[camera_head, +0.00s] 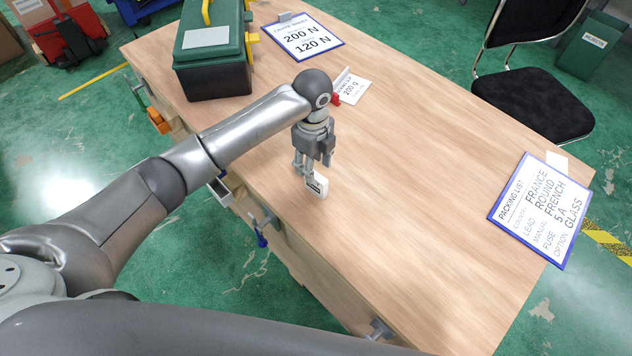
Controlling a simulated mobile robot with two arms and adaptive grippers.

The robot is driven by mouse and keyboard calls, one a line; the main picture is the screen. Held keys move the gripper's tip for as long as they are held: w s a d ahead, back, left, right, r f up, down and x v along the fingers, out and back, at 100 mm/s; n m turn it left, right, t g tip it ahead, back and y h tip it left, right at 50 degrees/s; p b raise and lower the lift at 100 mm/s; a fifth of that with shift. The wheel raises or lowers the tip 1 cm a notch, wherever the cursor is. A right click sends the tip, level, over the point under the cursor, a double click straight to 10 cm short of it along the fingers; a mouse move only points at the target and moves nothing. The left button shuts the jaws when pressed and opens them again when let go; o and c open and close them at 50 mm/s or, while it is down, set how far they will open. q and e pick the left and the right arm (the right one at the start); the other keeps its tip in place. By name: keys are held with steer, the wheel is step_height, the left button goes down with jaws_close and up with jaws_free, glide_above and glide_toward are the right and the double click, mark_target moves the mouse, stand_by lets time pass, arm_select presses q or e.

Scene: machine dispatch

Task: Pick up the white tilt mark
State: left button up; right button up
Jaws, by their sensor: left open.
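The white tilt mark (317,185) is a small white block with a dark marking on its face. It stands on the wooden table (420,190) near the table's left edge, in the middle of the head view. My left gripper (312,171) points down right above it, with its fingers open at the mark's upper part. The fingers partly cover the mark, and I cannot tell whether they touch it. My right gripper is not in view.
A green toolbox (215,50) stands at the table's far left. Signs lie nearby: a force sign (302,36), a 200 g card (352,90) with a red piece, and a packing list (542,208) at right. A black chair (530,100) stands behind. The table's middle is clear.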

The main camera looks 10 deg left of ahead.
mark_target(316, 175)
arm_select(q)
steer(key=f, duration=0.5)
steer(key=shift+s+d, duration=0.1)
steer(key=shift+d, duration=0.2)
steer(key=shift+c, duration=0.4)
jaws_close()
